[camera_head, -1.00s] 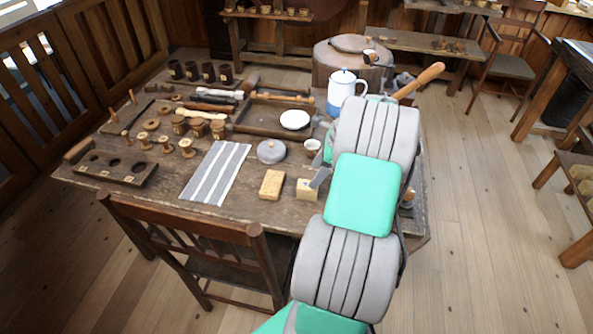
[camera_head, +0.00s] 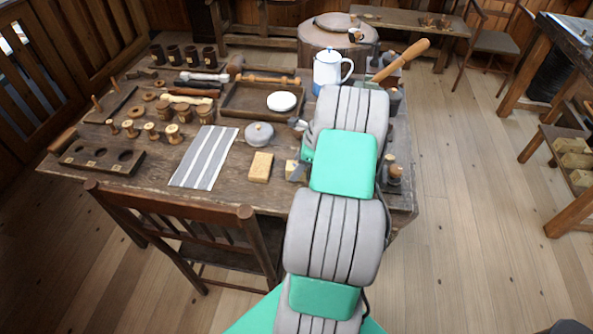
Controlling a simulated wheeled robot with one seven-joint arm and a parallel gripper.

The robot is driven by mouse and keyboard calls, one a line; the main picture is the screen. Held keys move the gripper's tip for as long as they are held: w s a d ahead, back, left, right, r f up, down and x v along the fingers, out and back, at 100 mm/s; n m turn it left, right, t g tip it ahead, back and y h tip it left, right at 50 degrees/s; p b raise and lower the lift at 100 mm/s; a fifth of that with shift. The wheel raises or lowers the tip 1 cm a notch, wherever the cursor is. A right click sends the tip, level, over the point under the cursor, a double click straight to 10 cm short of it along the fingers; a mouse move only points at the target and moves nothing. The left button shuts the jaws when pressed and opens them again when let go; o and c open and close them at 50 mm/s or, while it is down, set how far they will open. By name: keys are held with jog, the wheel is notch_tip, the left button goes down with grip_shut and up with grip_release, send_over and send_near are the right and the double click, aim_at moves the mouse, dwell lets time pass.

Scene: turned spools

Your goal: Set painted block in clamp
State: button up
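Two pale wooden blocks lie near the table's front edge: a plain-looking one (camera_head: 260,166) and a smaller one (camera_head: 291,168) to its right, partly covered by my arm. I cannot tell for certain which is the painted block. A grey wedge-shaped part, apparently a finger of my gripper (camera_head: 299,173), shows against the smaller block at the arm's left edge. The rest of my gripper is hidden behind my arm, so its opening and any contact do not show. I cannot make out the clamp clearly; dark and metal pieces (camera_head: 394,172) stand at the table's right edge, partly behind my arm.
A chair (camera_head: 180,222) stands at the front edge.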

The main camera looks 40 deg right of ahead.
grip_shut()
dwell(0.3)
